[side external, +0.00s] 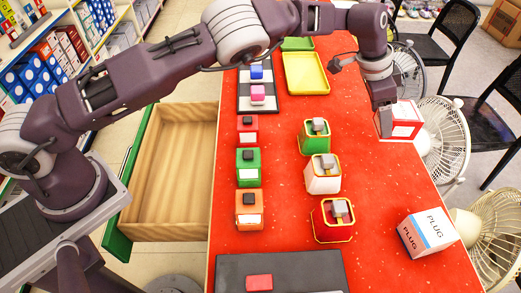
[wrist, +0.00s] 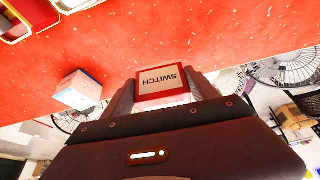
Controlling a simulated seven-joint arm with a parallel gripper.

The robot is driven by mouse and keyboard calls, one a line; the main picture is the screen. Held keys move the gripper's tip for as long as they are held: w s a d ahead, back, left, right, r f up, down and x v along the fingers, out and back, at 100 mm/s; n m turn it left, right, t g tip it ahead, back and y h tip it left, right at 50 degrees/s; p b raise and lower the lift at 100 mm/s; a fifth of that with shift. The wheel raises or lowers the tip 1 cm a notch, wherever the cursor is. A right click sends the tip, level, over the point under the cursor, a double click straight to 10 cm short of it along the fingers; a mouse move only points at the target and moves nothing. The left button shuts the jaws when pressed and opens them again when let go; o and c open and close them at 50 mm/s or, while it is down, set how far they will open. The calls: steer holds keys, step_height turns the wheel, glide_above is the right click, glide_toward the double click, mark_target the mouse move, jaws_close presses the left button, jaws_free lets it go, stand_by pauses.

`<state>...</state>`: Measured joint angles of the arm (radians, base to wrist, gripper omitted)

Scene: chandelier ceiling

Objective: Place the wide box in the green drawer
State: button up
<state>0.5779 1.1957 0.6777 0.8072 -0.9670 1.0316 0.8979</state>
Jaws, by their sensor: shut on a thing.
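A white box with red edges (side external: 405,121), marked SWITCH in the wrist view (wrist: 163,79), is between the fingers of my gripper (side external: 388,128). My gripper is shut on it, with one finger on each side in the wrist view. The box is by the right edge of the red table; I cannot tell whether it touches the top. A second box, white and blue and marked PLUG (side external: 428,233), stands at the table's front right. The drawer with a green front (side external: 118,232) is pulled open left of the table. Its wooden inside (side external: 175,165) is empty.
Several small coloured containers (side external: 322,174) stand in two columns mid-table. A yellow tray (side external: 306,73) lies at the back, and a dark mat (side external: 305,272) at the front. Fans (side external: 440,135) and black chairs stand past the right edge. Red surface is clear between the containers and PLUG box.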

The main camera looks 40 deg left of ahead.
steer(key=s+a+r+n+t+y, duration=0.15)
steer(key=a+r+n, duration=0.4)
steer(key=a, duration=0.65)
steer(key=s+a+n, duration=0.1)
steer(key=s+a, duration=0.3)
steer(key=s, duration=0.1)
steer(key=s+a+n+y, duration=0.1)
steer(key=s+a+n, duration=0.1)
steer(key=s+a, duration=0.2)
steer(key=s+a+n+y, duration=0.1)
steer(key=s+a+n, duration=0.1)
steer(key=s+a, duration=0.3)
steer(key=shift+s+f, duration=0.15)
steer(key=shift+s, duration=0.65)
steer(key=shift+s+f, duration=0.15)
steer(key=shift+s, duration=0.6)
steer(key=s+a+f+n+g+y, duration=0.2)
steer(key=a+f+n, duration=0.6)
steer(key=a+f, duration=0.3)
steer(key=s+a+f+n+g+y, duration=0.2)
steer(key=a+f+n+y, duration=0.1)
steer(key=a+f+n, duration=0.8)
steer(key=shift+m+g+h, duration=0.25)
steer(key=shift+m, duration=0.6)
steer(key=x, duration=0.9)
steer(key=shift+d+f, duration=0.1)
steer(key=shift+d, duration=0.1)
steer(key=shift+f, duration=0.1)
steer(key=shift+f, duration=0.1)
